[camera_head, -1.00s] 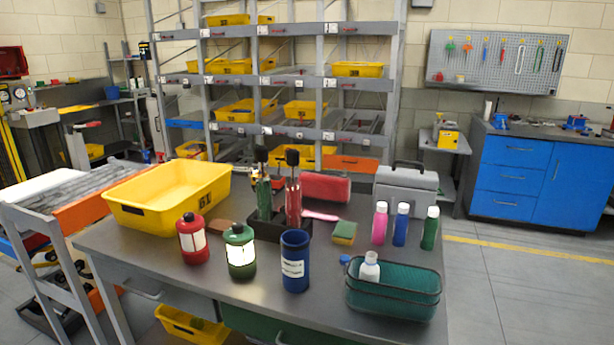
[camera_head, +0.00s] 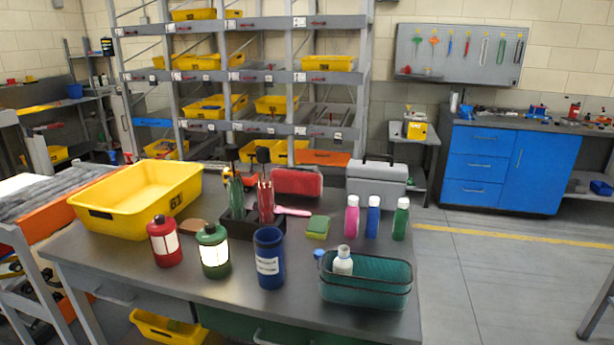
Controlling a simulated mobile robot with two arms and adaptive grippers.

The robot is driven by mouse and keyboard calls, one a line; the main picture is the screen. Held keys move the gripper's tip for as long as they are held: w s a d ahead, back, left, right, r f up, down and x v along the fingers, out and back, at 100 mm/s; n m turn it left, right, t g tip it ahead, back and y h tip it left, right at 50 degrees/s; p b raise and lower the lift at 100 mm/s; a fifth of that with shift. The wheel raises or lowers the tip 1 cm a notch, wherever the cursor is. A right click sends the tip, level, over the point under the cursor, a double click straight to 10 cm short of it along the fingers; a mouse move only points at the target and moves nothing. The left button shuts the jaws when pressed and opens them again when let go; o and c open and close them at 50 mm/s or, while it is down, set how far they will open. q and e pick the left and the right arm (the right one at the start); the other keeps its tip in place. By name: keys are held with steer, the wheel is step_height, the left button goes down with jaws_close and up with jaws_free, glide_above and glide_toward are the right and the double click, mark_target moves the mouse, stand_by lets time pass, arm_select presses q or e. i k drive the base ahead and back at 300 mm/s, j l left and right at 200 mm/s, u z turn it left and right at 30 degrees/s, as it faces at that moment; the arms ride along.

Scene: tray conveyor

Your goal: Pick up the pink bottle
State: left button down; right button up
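The pink bottle (camera_head: 352,218) stands upright on the right part of the grey table, with a white cap. It is the left one of a row of three. A blue bottle (camera_head: 373,218) with a white cap stands close to its right, and a green bottle (camera_head: 400,220) stands to the right of that. The pink bottle is unobstructed from the front. Neither of my grippers is in view.
A green basket (camera_head: 366,296) holding a white bottle (camera_head: 343,262) stands in front of the row. A grey toolbox (camera_head: 377,182) is behind. A sponge (camera_head: 318,227), blue cup (camera_head: 269,258), two lanterns and yellow bin (camera_head: 135,196) stand to the left. Open floor lies right.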

mark_target(352, 212)
steer(key=i+j+z, duration=0.3)
steer(key=i, duration=0.2)
steer(key=i+j+z, duration=0.3)
steer(key=j, duration=0.25)
steer(key=i, duration=0.1)
